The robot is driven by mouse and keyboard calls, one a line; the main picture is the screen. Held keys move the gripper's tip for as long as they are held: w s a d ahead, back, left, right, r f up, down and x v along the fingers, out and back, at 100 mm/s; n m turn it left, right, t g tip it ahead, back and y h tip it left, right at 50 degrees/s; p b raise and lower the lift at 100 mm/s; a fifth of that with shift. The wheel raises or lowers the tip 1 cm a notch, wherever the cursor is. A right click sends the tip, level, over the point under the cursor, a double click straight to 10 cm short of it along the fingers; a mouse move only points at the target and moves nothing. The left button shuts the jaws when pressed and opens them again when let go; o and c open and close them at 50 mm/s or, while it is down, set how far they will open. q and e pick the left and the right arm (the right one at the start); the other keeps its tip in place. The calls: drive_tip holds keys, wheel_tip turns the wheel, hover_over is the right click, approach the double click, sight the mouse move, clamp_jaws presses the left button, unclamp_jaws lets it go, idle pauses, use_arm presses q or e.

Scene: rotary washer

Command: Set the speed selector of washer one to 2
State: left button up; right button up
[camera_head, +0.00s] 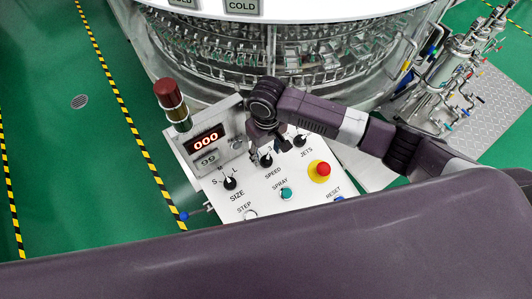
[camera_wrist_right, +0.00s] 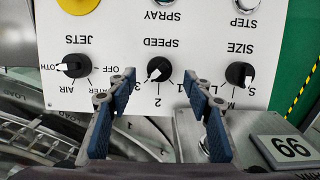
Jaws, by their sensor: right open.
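In the head view the speed knob (camera_head: 266,160) sits just below my right gripper (camera_head: 265,143). My right gripper (camera_wrist_right: 158,82) is open, with its blue fingertips on either side of the knob; contact cannot be told. My left gripper is not in view.
The jets knob (camera_wrist_right: 73,65) and size knob (camera_wrist_right: 239,74) flank the speed knob. The panel also carries a red emergency button (camera_head: 322,169) and a green spray button (camera_head: 286,193). A signal tower (camera_head: 171,100) and red display (camera_head: 206,140) stand at the panel's left.

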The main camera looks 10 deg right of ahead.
sight(267, 158)
wheel_tip(267, 158, down, 3)
drive_tip(key=shift+s+f, duration=0.1)
drive_tip(key=shift+f, duration=0.3)
drive_tip(key=c, duration=1.2)
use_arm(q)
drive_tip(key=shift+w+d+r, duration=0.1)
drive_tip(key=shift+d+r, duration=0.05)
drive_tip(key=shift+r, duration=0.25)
use_arm(e)
drive_tip(key=shift+o, duration=0.2)
